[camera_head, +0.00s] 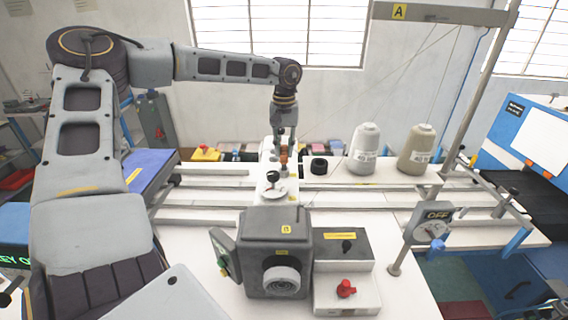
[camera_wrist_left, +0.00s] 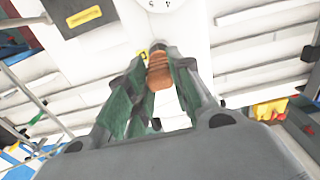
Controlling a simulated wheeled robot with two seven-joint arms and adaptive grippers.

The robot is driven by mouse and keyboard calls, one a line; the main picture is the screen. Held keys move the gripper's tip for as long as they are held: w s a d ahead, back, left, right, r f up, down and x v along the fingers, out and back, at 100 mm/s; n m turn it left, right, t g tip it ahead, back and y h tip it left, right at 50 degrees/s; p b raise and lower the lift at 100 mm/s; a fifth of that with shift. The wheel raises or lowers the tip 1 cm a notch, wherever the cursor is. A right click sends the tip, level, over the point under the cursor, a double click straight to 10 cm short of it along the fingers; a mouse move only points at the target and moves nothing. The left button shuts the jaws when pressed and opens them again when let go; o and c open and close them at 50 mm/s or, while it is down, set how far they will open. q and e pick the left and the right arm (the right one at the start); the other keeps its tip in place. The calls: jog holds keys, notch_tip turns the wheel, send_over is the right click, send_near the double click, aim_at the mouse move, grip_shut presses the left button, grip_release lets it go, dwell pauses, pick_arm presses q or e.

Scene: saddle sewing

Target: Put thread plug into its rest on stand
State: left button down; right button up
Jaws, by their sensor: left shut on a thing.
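My left gripper (camera_head: 280,144) points down at the back of the white bench, shut on a small orange-brown thing, likely the thread plug (camera_head: 284,156). In the left wrist view the plug (camera_wrist_left: 159,73) sits between the green-sided fingers (camera_wrist_left: 156,62); its far end is close to a white surface, and I cannot tell whether they touch. A white stand piece (camera_head: 271,186) with a dial and a dark knob is just in front of the gripper. A tall metal stand marked A (camera_head: 484,85) rises on the right. The plug's rest is not clearly visible. My right gripper is out of view.
A white spool (camera_head: 363,150), a tan spool (camera_head: 416,152) and a black ring (camera_head: 319,166) stand right of the gripper. A dark grey machine head (camera_head: 277,230) is in front, beside a box with a red knob (camera_head: 346,289). Long rails cross the bench.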

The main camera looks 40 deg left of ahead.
pick_arm(q)
jog(key=shift+r, duration=0.35)
dwell(0.4)
jog(key=shift+r, duration=1.9)
